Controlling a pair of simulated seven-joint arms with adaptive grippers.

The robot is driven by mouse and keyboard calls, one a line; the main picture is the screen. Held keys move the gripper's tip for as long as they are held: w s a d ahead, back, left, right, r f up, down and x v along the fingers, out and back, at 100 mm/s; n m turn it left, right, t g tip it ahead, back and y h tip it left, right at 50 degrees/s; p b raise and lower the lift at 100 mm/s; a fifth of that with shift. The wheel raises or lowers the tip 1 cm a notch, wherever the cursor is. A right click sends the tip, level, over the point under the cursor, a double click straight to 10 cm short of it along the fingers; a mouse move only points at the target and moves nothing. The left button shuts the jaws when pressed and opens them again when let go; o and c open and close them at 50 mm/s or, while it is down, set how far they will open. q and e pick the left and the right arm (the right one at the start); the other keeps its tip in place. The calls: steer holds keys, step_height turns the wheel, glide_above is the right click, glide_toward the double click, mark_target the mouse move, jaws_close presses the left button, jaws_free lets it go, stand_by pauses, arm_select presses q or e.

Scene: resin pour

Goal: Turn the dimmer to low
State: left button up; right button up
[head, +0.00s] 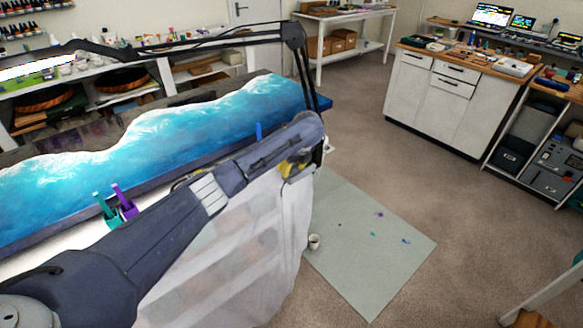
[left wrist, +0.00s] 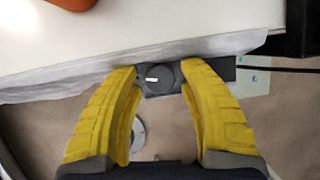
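The dimmer (left wrist: 158,78) is a dark round knob with a pale pointer mark on a dark grey box, by the draped table edge in the left wrist view. The pointer mark lies roughly level in that picture. My left gripper (left wrist: 164,75) has yellow fingers spread apart on either side of the knob, with gaps visible between them and it. In the head view my left gripper (head: 290,168) is at the table's right end, mostly hidden by my arm. The dimmer is hidden in the head view. My right gripper is in neither view.
The table bears a blue-and-white resin slab (head: 180,135). Teal and purple tools stand in small cups (head: 128,209) near its front edge. A black lamp arm (head: 200,42) rises over the slab.

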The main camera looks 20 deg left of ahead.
arm_select(q)
jaws_close()
steer(key=shift+d+n+g+y, duration=0.15)
steer(key=shift+n+g, duration=0.25)
steer(key=shift+n, duration=0.75)
steer(key=shift+a+n+g+y, duration=0.1)
steer(key=shift+n+g+y, duration=0.25)
steer(key=shift+n, duration=0.8)
steer(key=shift+o, duration=1.5)
jaws_free()
steer(key=shift+w+m, duration=0.1)
steer(key=shift+m, duration=0.2)
